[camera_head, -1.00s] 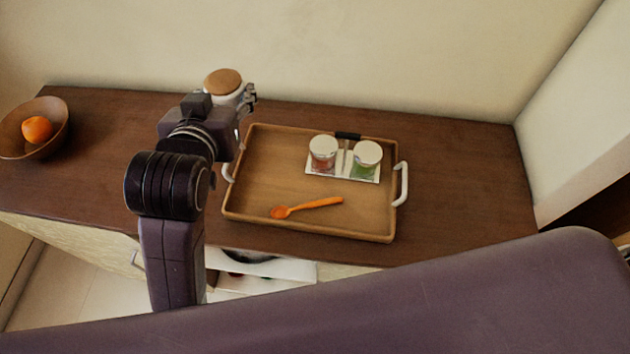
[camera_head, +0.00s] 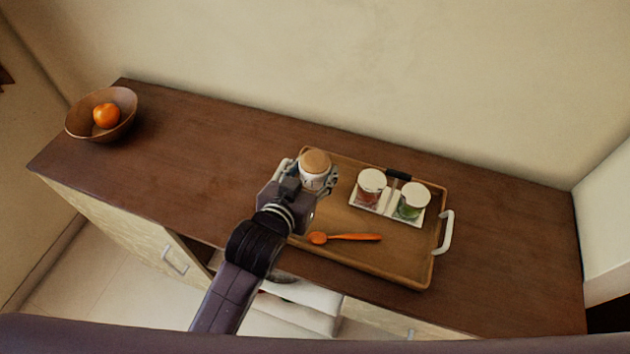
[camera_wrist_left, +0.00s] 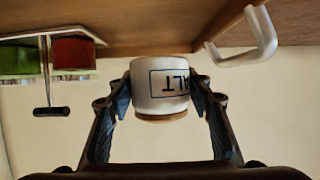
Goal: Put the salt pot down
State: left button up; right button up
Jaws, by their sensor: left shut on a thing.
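The salt pot (camera_head: 313,181) is a white jar with a cork-coloured lid. My left gripper (camera_head: 316,178) is shut on it, and the pot is upright over the left part of the wooden tray (camera_head: 384,268). In the upside-down left wrist view, the salt pot (camera_wrist_left: 160,88) shows part of its "SALT" label between the two fingers of my left gripper (camera_wrist_left: 160,97). I cannot tell whether its base touches the tray. My right gripper is not in view.
Two white-lidded jars, one red (camera_head: 370,187) and one green (camera_head: 412,202), stand in a small white caddy (camera_head: 384,211) on the tray. An orange spoon (camera_head: 350,237) lies at the tray's front. A bowl (camera_head: 77,126) with an orange (camera_head: 106,115) stands far left.

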aim_at(314, 183)
pick_arm(q)
jog(key=shift+f, duration=2.15)
jog(key=o, duration=1.3)
jog(key=shift+f, duration=0.15)
jog(key=shift+o, duration=0.2)
jog(key=shift+s+r, duration=0.1)
jog(key=shift+r, duration=0.1)
jog(key=b+v, duration=0.1)
jog(key=v, duration=1.1)
